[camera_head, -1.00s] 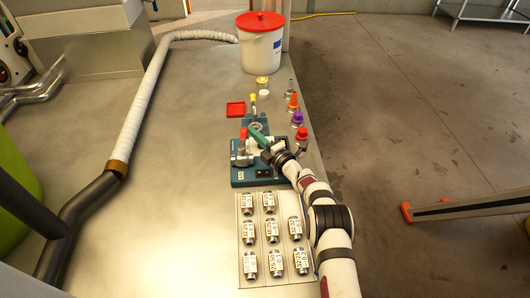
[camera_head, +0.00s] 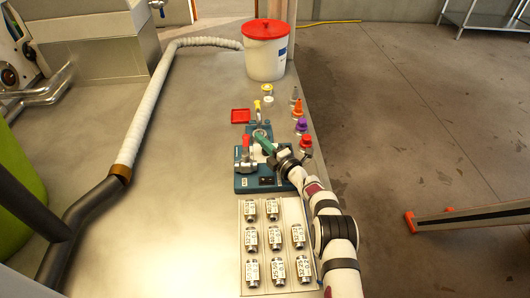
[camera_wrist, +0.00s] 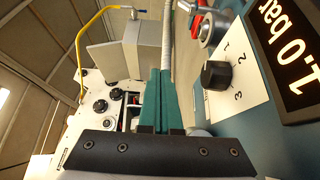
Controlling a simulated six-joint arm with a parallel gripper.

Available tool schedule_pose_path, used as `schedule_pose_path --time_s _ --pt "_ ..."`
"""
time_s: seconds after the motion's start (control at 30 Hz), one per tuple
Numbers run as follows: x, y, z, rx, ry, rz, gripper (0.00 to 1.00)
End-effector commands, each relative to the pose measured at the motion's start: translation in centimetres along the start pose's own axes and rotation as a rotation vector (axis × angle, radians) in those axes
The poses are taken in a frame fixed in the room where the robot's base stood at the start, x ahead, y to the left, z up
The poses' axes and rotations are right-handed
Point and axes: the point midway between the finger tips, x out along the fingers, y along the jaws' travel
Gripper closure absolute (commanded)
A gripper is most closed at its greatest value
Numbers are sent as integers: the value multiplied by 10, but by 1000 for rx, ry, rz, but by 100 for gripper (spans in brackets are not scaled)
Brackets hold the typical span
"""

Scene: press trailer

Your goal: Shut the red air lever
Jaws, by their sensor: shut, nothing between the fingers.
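The red air lever (camera_head: 246,140) stands up above a silver valve fitting (camera_head: 245,162) at the left side of the blue press base (camera_head: 247,186). In the wrist view, part of the red lever (camera_wrist: 196,22) shows at the top, beside a round metal fitting (camera_wrist: 208,30). My gripper (camera_head: 258,136) has green fingers, shut together and empty. It is just right of the lever, over the base, and looks apart from it. In the wrist view, the shut fingers (camera_wrist: 160,75) point up the picture, left of the lever. The exact gap is hard to judge.
A black knob (camera_wrist: 217,75) on a numbered plate and a display reading 1.0 bar (camera_wrist: 285,45) are right of my fingers. Bottles with coloured caps (camera_head: 300,125) line the table's right edge. A tray of metal fittings (camera_head: 277,240) lies in front.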

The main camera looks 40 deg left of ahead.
Motion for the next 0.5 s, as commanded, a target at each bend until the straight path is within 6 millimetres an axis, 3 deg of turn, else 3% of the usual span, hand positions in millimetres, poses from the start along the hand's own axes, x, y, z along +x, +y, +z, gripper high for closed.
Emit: schedule_pose_path --time_s 0.3,0.5 --pt "-45 0 63 0 -4 1 100" --pt "-66 -1 93 0 -3 1 100"
